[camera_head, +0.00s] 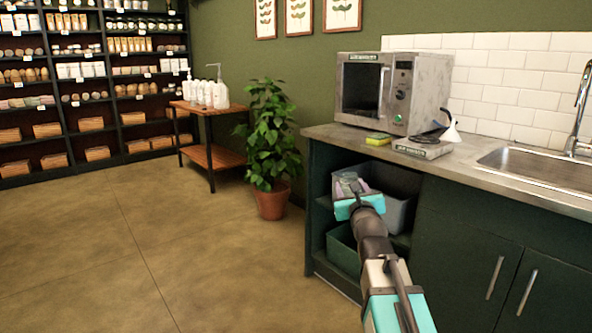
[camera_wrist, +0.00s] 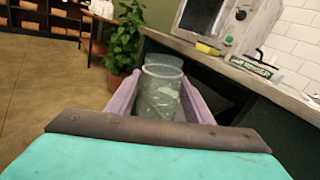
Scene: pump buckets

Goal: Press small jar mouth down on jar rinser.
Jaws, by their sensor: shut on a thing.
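A clear glass jar (camera_wrist: 160,97) is between the purple fingers of my gripper (camera_wrist: 158,84) in the wrist view. My gripper is shut on it. Two round rims show at the jar's far part; I cannot tell which way its mouth faces. In the head view my gripper (camera_head: 351,186) is in front of the open cabinet, below counter height, and the jar is hard to make out. The jar rinser (camera_head: 423,148) is a low grey labelled block on the counter, apart from my gripper. It also shows in the wrist view (camera_wrist: 252,66).
A yellow-green sponge (camera_head: 378,139) and a grey microwave (camera_head: 392,92) are left of and behind the rinser. A white funnel (camera_head: 451,132) stands by it. The sink (camera_head: 540,168) is at right. A grey bin (camera_head: 398,212) sits in the cabinet. The floor at left is free.

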